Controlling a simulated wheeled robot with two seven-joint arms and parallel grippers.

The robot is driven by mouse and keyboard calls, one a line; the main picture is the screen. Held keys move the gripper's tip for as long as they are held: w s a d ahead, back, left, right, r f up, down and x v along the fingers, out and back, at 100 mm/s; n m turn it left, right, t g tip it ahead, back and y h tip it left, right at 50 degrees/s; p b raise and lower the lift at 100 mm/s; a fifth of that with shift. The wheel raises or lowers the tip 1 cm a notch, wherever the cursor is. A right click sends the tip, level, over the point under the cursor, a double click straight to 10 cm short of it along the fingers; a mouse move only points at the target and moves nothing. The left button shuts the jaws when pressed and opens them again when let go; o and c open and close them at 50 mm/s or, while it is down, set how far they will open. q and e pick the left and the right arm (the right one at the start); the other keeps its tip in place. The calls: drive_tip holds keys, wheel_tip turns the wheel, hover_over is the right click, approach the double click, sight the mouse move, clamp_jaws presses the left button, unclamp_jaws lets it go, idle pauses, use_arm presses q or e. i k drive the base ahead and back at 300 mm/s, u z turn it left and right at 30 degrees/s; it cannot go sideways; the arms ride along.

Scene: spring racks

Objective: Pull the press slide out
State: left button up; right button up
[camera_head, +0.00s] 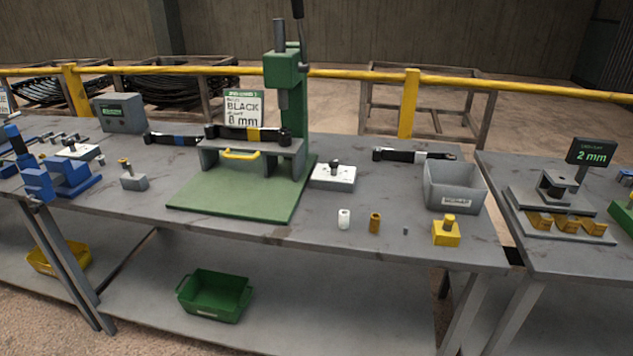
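The green press (284,75) stands upright at the back middle of the table on a flat green base plate (235,200). A grey slide block (209,158) sits at the press, over the rear of the base plate. A yellow handle (240,154) is on its front face, with nothing touching it. A black part with a yellow band (250,134) lies across the top of the block. How far the slide is in or out is hard to tell. Neither of my grippers is in view.
A white block with a black knob (333,177) stands right of the base plate. A blue vise (60,177) is at left. The table in front of the base plate is clear.

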sight(208, 152)
drive_tip(key=u, duration=0.65)
drive_tip(key=i, duration=0.5)
drive_tip(key=u, duration=0.4)
